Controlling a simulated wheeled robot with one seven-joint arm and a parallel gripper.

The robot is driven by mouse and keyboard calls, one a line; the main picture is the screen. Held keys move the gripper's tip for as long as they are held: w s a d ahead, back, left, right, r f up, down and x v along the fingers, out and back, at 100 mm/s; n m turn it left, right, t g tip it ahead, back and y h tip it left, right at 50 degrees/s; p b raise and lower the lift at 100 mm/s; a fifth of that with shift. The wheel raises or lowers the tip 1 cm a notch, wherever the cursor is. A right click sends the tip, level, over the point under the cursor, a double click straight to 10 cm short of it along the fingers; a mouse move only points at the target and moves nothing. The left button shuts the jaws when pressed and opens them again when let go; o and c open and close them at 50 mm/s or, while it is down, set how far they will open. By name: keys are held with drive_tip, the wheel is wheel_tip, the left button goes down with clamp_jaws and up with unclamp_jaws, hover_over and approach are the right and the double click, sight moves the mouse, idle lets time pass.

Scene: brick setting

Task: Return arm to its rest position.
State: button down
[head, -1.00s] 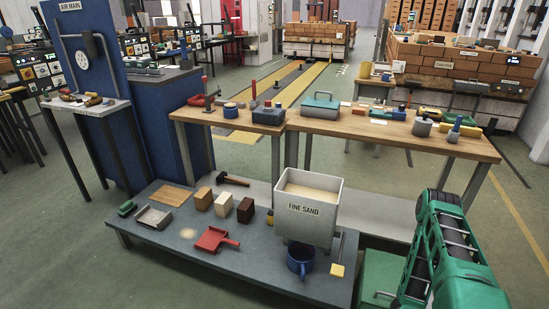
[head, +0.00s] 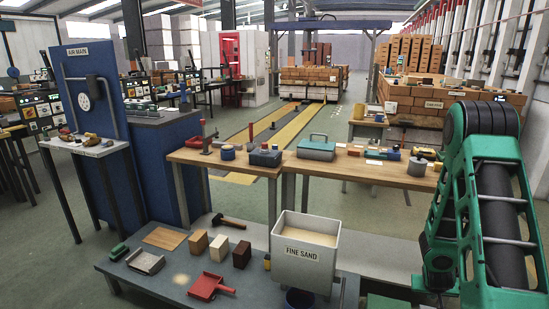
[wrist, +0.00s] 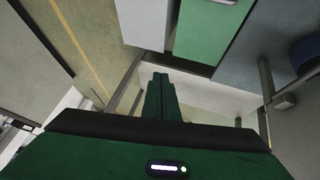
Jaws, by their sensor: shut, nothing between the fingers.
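My green arm (head: 480,215) stands folded at the right of the head view, with a black joint at its top. My gripper (wrist: 158,97) shows in the wrist view. Its two green fingers lie together with nothing between them. The gripper itself cannot be made out in the head view. Past the fingers, the wrist view shows a pale surface and the floor, apart from the fingertips.
A wooden table (head: 340,168) with tools is behind. Open floor (head: 45,240) lies at left.

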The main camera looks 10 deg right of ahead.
drive_tip(key=s+a+r+m+g+y, duration=0.1)
drive_tip(key=s+a+r, duration=0.25)
drive_tip(key=r, duration=0.55)
drive_tip(key=s+a+r+g+y, duration=0.15)
drive_tip(key=s+r, duration=0.35)
drive_tip(key=r, duration=0.5)
drive_tip(key=s+a+r+g+y, duration=0.1)
drive_tip(key=s+a+r, duration=0.5)
drive_tip(key=s, duration=0.3)
drive_tip(key=s+a+r+g+y, duration=0.1)
drive_tip(key=s+a+r+y, duration=0.1)
drive_tip(key=s+a+r, duration=0.4)
drive_tip(key=s+a, duration=0.2)
drive_tip(key=s, duration=0.2)
